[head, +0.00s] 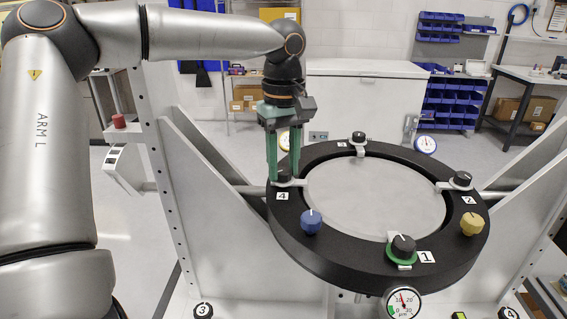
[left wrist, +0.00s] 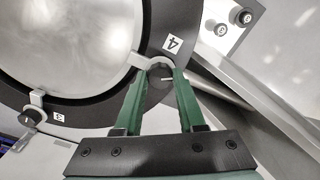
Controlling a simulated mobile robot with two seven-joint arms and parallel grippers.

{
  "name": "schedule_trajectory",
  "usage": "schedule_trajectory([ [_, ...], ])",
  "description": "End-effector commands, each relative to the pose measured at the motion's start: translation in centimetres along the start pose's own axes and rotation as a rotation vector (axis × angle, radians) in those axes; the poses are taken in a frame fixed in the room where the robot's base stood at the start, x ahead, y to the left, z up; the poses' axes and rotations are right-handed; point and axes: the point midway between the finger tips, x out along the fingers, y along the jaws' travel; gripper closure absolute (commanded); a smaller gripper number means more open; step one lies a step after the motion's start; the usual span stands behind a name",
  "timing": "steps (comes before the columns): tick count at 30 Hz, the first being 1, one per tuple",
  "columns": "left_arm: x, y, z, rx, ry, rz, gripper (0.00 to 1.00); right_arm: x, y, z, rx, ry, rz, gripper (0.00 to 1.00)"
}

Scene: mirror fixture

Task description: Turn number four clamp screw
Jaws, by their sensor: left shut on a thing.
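The number four clamp screw (left wrist: 161,72) is a dark knob on the ring, beside the label 4 (head: 283,196). My left gripper (head: 285,178) points down over it from above. In the left wrist view the green fingers (left wrist: 160,85) stand on either side of the knob and are shut on it. The fingers hide much of the knob in the head view. The black ring (head: 340,262) surrounds a round grey mirror (head: 375,195). My right gripper is in neither view.
Other clamp screws sit on the ring: number one (head: 403,245), number two (head: 462,179) and number three (head: 358,137). A blue knob (head: 311,221) is close to the gripper, and a yellow knob (head: 471,224) is at right. A dial gauge (head: 402,302) hangs at the front.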

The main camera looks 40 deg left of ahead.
Motion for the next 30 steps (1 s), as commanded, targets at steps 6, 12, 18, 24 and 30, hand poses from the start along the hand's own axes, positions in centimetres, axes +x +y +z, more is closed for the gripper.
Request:
schedule_trajectory([
  [6,-0.15,0.07,-0.09,-0.025,0.004,0.004,1.00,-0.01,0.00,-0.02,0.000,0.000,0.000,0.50],
  [12,-0.15,0.08,-0.09,-0.027,0.004,0.005,1.00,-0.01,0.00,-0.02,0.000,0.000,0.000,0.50],
  [18,-0.15,0.08,-0.08,-0.025,0.004,0.005,0.54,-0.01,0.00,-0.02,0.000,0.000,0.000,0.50],
  [24,-0.08,0.04,-0.05,-0.025,0.002,0.002,0.32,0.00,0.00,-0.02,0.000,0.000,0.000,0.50],
  [30,-0.03,0.02,-0.03,-0.024,0.001,0.001,0.31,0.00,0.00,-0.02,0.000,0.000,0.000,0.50],
])
